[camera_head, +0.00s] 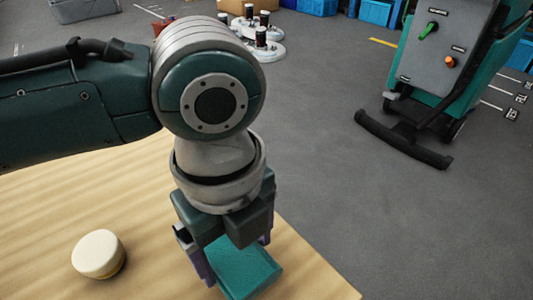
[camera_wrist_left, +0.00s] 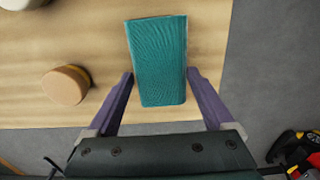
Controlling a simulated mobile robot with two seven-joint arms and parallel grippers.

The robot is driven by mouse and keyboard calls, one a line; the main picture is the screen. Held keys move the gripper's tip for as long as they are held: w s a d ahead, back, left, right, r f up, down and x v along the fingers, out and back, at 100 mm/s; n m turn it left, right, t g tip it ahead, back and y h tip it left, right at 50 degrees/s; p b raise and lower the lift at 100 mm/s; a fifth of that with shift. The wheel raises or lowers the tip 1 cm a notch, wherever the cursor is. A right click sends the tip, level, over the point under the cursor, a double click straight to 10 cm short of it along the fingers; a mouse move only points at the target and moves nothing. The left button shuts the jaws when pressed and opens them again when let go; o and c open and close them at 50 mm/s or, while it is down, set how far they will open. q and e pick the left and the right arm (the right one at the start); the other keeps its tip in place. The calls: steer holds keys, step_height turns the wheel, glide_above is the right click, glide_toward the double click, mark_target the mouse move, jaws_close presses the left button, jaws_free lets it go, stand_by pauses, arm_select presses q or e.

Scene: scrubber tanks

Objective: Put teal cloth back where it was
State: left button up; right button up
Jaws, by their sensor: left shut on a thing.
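The teal cloth (camera_head: 246,270) is a folded rectangular block at the right part of the wooden table, partly hidden by my left gripper in the head view. It also shows in the left wrist view (camera_wrist_left: 158,60), where its near end sits between the two purple fingers. My left gripper (camera_head: 236,262) points down and is shut on the cloth. In the left wrist view the gripper (camera_wrist_left: 160,88) has a finger at each side of the cloth. I cannot tell whether the cloth touches the table. My right gripper is in neither view.
The wooden table (camera_head: 55,210) carries a round cream-topped object (camera_head: 98,254) left of the cloth. The table's right edge is close to the cloth, with grey floor (camera_head: 370,215) beyond. A teal scrubber machine (camera_head: 440,70) stands at the upper right. Blue bins (camera_head: 375,12) stand at the back.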

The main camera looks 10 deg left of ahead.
arm_select(q)
steer(key=shift+f, duration=0.75)
steer(key=shift+f, duration=0.2)
steer(key=o, duration=0.9)
steer(key=shift+r, duration=0.1)
